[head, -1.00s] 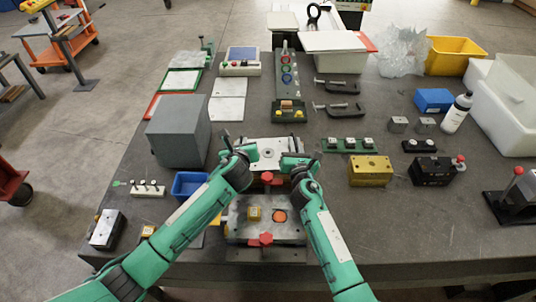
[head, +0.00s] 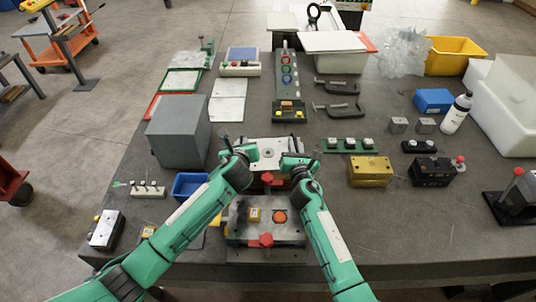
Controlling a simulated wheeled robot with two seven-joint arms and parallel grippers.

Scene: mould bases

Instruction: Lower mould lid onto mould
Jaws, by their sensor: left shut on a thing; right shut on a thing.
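The mould lid (head: 268,151) is a light metal plate with a dark round spot in its middle. It lies level between my two grippers in the head view. My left gripper (head: 238,153) is shut on the lid's left side. My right gripper (head: 298,160) is shut on its right side. A mould base (head: 240,228) with red knobs, a yellow block and an orange disc stands in front, nearer to me. What lies right under the lid is mostly hidden, so I cannot tell if the lid touches it.
A grey box (head: 178,132) and a blue bin (head: 189,185) stand to the left. A brass block (head: 370,172) and a dark block with a red knob (head: 432,172) stand to the right. A green panel (head: 288,85) stands behind.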

